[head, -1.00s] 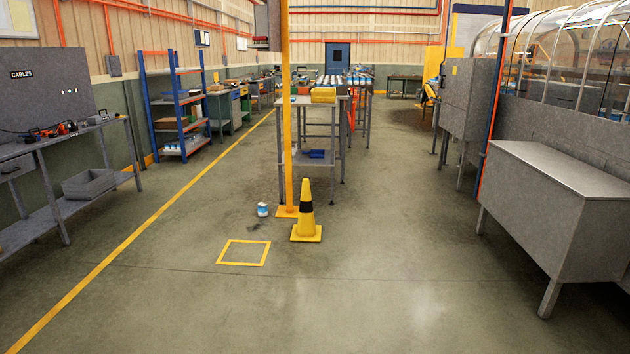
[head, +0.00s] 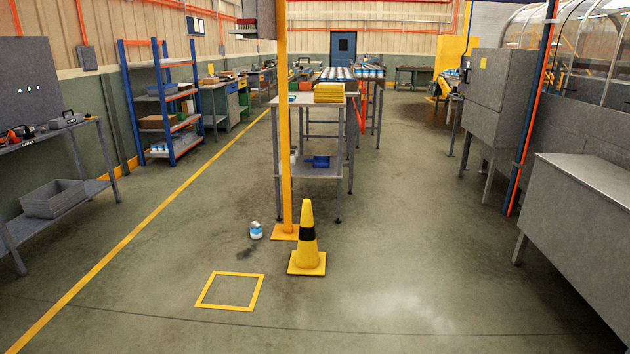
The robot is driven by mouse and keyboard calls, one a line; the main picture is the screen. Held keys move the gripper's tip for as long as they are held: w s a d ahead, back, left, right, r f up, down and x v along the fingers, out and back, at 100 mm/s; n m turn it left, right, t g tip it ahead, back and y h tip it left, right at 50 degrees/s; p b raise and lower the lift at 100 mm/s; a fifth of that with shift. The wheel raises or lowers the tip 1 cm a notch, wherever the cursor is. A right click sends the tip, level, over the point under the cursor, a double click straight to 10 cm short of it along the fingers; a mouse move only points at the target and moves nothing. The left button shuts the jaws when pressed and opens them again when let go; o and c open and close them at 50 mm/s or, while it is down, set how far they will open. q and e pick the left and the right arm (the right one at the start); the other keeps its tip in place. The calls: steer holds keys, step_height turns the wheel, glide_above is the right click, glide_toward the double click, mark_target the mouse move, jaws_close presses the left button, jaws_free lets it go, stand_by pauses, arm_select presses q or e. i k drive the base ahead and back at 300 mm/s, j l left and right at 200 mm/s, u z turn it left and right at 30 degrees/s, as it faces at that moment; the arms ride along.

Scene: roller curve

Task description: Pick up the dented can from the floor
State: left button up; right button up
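A small white and blue can (head: 256,230) is on the floor in the head view, just left of the foot of the yellow post. It is too small to make out a dent clearly. A dark stain (head: 246,252) lies on the floor in front of it. Neither of my grippers shows in the head view.
A yellow post (head: 284,150) and a yellow and black cone (head: 307,240) stand right of the can. A yellow floor square (head: 230,307) lies in front. A metal table (head: 320,172) stands behind. Open floor lies ahead; a workbench (head: 60,200) is left, a grey cabinet (head: 580,230) right.

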mark_target(256, 231)
steer(key=i, duration=3.85)
steer(key=i+u, duration=0.2)
steer(key=i, duration=0.35)
steer(key=i+l+u, duration=0.2)
steer(key=i, duration=0.35)
